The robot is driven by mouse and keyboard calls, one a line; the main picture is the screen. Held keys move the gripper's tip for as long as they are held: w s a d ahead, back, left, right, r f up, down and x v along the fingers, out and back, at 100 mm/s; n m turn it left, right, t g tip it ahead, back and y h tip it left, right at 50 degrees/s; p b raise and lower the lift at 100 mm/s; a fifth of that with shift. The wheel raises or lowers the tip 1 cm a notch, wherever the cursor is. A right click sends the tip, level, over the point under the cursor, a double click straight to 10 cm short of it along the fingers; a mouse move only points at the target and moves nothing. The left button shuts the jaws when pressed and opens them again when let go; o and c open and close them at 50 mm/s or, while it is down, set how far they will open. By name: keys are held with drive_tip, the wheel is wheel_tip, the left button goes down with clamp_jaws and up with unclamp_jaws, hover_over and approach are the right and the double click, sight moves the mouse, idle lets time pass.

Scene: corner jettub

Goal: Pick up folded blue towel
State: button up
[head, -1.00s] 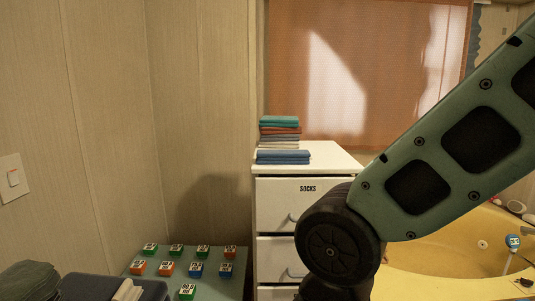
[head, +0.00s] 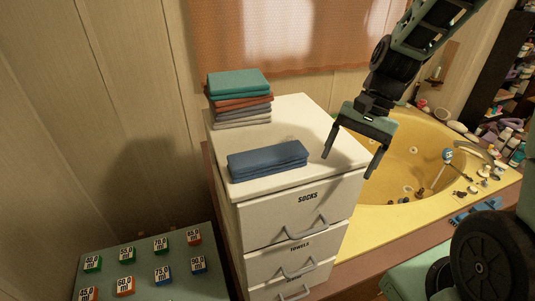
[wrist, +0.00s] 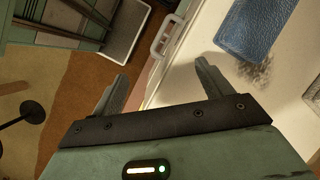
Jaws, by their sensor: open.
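The folded blue towel (head: 267,160) lies flat on the front part of the white drawer cabinet's top (head: 300,120). It also shows in the wrist view (wrist: 254,30) at the upper right, beyond the fingers. My gripper (head: 350,166) is open and empty, to the right of the towel and above the cabinet's right edge. In the wrist view its two fingers (wrist: 160,85) are spread apart, with the cabinet's edge and a drawer handle beyond them. The gripper is apart from the towel.
A stack of folded towels (head: 240,98), teal on top, stands behind the blue towel. The yellow corner tub (head: 425,165) is to the right, with bottles and small items around it. A low table (head: 150,280) with several labelled blocks (head: 162,245) is at the lower left.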

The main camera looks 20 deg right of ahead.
drive_tip(key=w+r+m+y, duration=0.1)
drive_tip(key=w+m+y, duration=0.1)
drive_tip(key=m+y, duration=0.1)
drive_tip(key=w+r+m+y, duration=0.1)
drive_tip(key=shift+w+d+r+m, duration=0.1)
drive_tip(key=shift+d+r+m, duration=0.05)
drive_tip(key=shift+r+m, duration=0.2)
drive_tip(key=w+d+r+m+t+y, duration=0.1)
drive_tip(key=w+d+r+m+y, duration=0.1)
drive_tip(key=w+r+m+y, duration=0.15)
drive_tip(key=y+p, duration=0.2)
drive_tip(key=p, duration=0.2)
approach(272, 153)
drive_tip(key=shift+s+a+t+h, duration=0.15)
drive_tip(key=shift+a, duration=0.45)
drive_tip(key=shift+s+a+t+h, duration=0.1)
drive_tip(key=shift+a+t, duration=0.05)
drive_tip(key=shift+a, duration=0.45)
drive_tip(key=shift+f+p+x, duration=0.2)
drive_tip(key=shift+p+x, duration=1)
drive_tip(key=shift+x, duration=2.05)
drive_tip(key=shift+d, duration=0.15)
drive_tip(key=c, duration=1.1)
